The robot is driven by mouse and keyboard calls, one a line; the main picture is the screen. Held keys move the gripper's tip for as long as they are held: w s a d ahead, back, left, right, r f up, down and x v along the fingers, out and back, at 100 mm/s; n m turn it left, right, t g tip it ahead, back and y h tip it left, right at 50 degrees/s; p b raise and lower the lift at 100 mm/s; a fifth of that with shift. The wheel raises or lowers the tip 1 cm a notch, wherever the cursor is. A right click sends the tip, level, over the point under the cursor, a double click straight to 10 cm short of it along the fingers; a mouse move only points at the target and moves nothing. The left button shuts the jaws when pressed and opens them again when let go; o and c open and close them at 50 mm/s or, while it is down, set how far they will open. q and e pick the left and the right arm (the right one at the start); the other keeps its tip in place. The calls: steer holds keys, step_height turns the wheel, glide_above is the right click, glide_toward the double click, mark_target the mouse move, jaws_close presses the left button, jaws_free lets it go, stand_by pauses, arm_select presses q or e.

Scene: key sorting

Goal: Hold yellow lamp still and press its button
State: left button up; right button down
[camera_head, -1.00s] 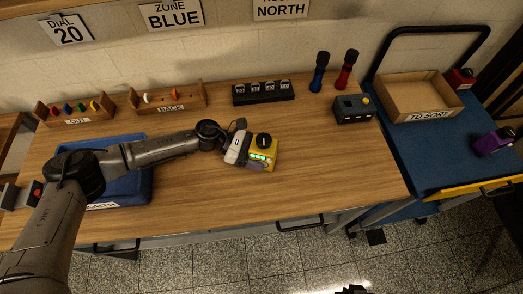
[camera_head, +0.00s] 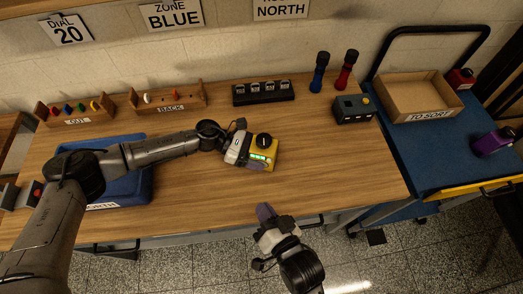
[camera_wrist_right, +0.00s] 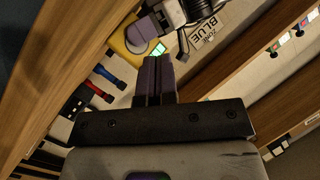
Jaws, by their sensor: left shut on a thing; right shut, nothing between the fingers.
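The yellow lamp (camera_head: 269,152) stands on the wooden table, with a dark round knob on top and a lit green strip on its near side. It also shows in the right wrist view (camera_wrist_right: 122,40). My left gripper (camera_head: 247,151) is shut on the lamp's left side; its fingers partly cover it. My right gripper (camera_head: 265,211) is shut and empty at the table's front edge, below and apart from the lamp. Its closed fingers (camera_wrist_right: 154,76) point toward the lamp in the wrist view. I cannot make out a separate button.
A blue tray (camera_head: 142,188) lies at the left under my left arm. The table right of the lamp is clear.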

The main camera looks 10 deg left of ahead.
steer(key=shift+w+a+r+y, duration=0.1)
steer(key=shift+a+r+y, duration=0.35)
steer(key=shift+a, duration=0.25)
steer(key=shift+w+a+r, duration=0.1)
steer(key=shift+w+r, duration=0.05)
steer(key=shift+w, duration=0.1)
glide_toward(258, 159)
steer(key=shift+s+a+x, duration=0.15)
steer(key=shift+x, duration=0.8)
steer(key=shift+s+a+x, duration=0.15)
steer(key=shift+x, duration=0.85)
steer(key=shift+w, duration=0.1)
steer(key=shift+w, duration=0.3)
steer(key=shift+w, duration=0.25)
stand_by(0.5)
steer(key=shift+s, duration=0.75)
